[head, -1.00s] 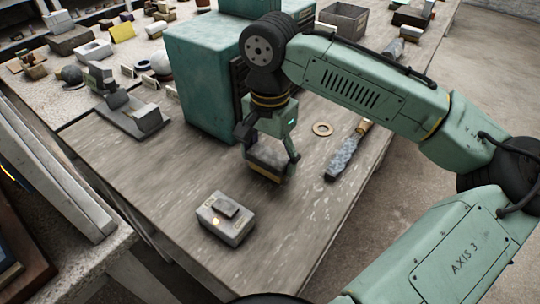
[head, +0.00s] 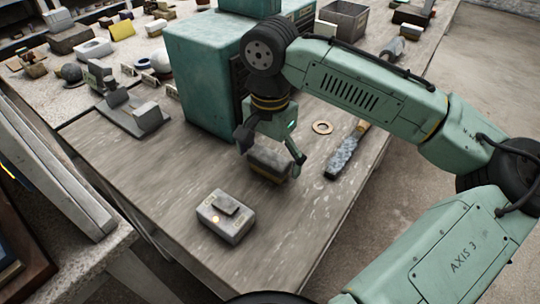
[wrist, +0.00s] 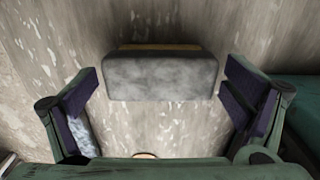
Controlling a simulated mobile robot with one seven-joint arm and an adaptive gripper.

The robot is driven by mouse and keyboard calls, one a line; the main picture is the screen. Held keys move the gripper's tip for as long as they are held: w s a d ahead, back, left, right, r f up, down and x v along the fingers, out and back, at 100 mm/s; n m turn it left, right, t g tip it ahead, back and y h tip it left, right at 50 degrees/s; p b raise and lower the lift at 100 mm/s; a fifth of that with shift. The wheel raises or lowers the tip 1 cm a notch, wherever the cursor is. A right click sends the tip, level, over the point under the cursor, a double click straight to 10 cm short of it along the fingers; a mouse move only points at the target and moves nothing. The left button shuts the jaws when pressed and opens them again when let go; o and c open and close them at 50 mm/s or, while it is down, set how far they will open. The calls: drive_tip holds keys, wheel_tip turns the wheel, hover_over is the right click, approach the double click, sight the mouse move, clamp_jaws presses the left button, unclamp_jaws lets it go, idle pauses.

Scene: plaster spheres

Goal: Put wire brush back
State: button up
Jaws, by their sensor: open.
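My gripper (head: 271,151) is open, pointing down over the wooden table (head: 150,185). A grey mottled block with a brown edge (head: 268,163) lies below and between its fingers. In the wrist view the block (wrist: 160,78) sits ahead of the fingers, with a gap on both sides. A long tool with a wooden handle and a mottled grey body (head: 343,157) lies to the right of the gripper. I cannot tell for certain which of these two is the wire brush; parts of the block are hidden by the fingers.
A flat ring (head: 322,127) lies behind the long tool. A large green cabinet (head: 201,80) stands at the back left of the gripper. The table's middle left is clear.

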sight(270, 155)
wheel_tip(270, 155, up, 12)
drive_tip(key=shift+r+b, duration=0.15)
drive_tip(key=shift+b, duration=0.15)
